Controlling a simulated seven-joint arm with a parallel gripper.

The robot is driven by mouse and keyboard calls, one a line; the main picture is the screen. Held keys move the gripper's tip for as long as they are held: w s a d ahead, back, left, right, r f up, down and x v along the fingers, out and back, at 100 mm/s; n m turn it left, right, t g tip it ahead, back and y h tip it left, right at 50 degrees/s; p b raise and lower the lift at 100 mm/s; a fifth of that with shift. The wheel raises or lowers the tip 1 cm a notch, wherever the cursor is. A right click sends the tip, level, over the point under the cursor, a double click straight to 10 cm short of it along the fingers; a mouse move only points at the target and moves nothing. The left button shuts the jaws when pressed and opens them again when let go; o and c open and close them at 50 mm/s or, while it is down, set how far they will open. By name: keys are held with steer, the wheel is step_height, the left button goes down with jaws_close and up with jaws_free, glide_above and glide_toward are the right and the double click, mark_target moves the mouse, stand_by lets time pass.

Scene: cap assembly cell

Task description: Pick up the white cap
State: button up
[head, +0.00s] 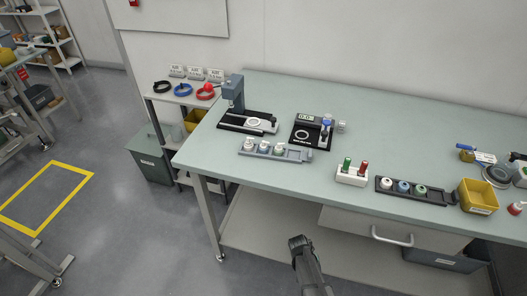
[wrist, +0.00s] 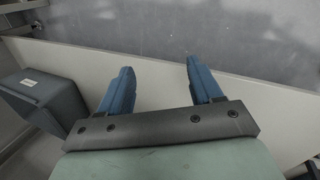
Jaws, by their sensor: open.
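A white cap (head: 386,182) sits at the left end of a black rack (head: 436,196) on the right part of the green workbench (head: 300,87). A blue cap (head: 403,186) and a green cap (head: 420,190) stand beside it in the same rack. My gripper (head: 299,242) is in front of the bench edge, to the left of the white cap and apart from it. In the wrist view my gripper (wrist: 159,66) is open, its two blue fingers spread with nothing between them. The white cap does not show in the wrist view.
A white block with green and red handles (head: 352,175) stands left of the rack; a yellow bin (head: 479,196) stands right. A grey rack (head: 275,152), a press (head: 234,92) and a black device (head: 311,132) are further left. A drawer handle (head: 392,238) juts out below the benchtop.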

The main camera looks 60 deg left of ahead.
steer(key=s+a+r+n+t+y, duration=0.15)
steer(key=s+a+r, duration=0.25)
steer(key=s+a, duration=0.65)
steer(key=s+a+r+n+g+y, duration=0.1)
steer(key=s+a+r+n+y, duration=0.15)
steer(key=s+a, duration=0.8)
steer(key=s+a+r+m+g+y, duration=0.15)
steer(key=s+a+r, duration=0.3)
steer(key=r, duration=0.55)
steer(key=s+a+r+g, duration=0.35)
steer(key=s+r, duration=0.25)
steer(key=r, duration=0.4)
steer(key=s+a+r+m+g+y, duration=0.1)
steer(key=s+a+r+g, duration=0.1)
steer(key=s+a+r, duration=0.6)
step_height(320, 180, up, 26)
steer(key=n+t, duration=0.3)
steer(key=n, duration=0.4)
glide_above(249, 143)
steer(key=d, duration=0.6)
steer(key=shift+y, duration=0.35)
steer(key=shift+w+x, duration=0.2)
steer(key=shift+x, duration=3.2)
steer(key=shift+w+x, duration=0.2)
steer(key=shift+x, duration=3.2)
